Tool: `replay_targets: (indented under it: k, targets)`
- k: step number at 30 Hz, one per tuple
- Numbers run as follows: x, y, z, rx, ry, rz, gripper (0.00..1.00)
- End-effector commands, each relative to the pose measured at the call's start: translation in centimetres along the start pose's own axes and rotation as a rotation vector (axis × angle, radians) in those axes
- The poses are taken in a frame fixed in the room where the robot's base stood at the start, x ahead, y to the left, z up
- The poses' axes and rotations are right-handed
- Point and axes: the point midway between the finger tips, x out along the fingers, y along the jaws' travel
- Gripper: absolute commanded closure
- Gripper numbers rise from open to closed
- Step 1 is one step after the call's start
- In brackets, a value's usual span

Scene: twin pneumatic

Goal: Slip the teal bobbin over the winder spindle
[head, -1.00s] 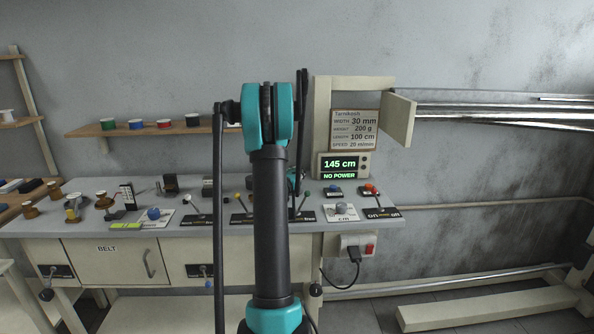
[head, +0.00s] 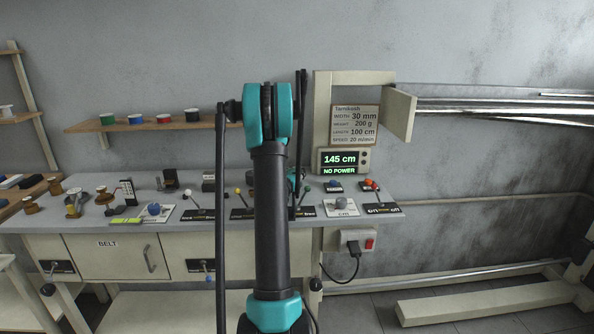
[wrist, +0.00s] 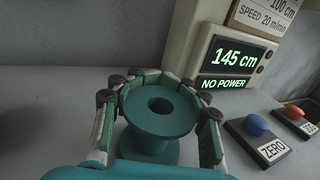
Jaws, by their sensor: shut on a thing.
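In the wrist view, the teal bobbin (wrist: 152,118) is upright between the fingers of my gripper (wrist: 158,106), its round flange and dark centre hole facing the camera. The fingers are shut around it on the left and right. A grey bench surface shows beyond it; I cannot tell how high the bobbin is above the bench. In the head view my own arm hides most of the gripper and the bobbin. I cannot make out the winder spindle in either view.
The display unit (wrist: 233,58) reading "145 cm" and "NO POWER" stands close behind the bobbin. The ZERO button (wrist: 256,126) is to its right. Levers and brown spools (head: 30,205) crowd the bench's left. Coloured spools (head: 164,118) stand on a wall shelf.

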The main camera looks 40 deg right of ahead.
Motion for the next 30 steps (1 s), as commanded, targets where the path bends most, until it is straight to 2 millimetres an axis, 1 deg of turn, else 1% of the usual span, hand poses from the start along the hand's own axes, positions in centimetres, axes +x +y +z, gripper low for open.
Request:
replay_targets:
  k: [10,11,15,18,26,30]
  targets:
    - [0.01,0.0,-0.78,0.0,0.0,0.0,0.83]
    - [0.0,0.0,-0.74,0.0,0.0,0.0,0.6]
    - [0.0,0.0,-0.73,0.0,0.0,0.0,0.42]
    - [0.0,0.0,-0.73,0.0,0.0,0.0,0.31]
    - [0.0,0.0,-0.71,0.0,0.0,0.0,0.31]
    - [0.0,0.0,-0.18,0.0,0.0,0.0,0.31]
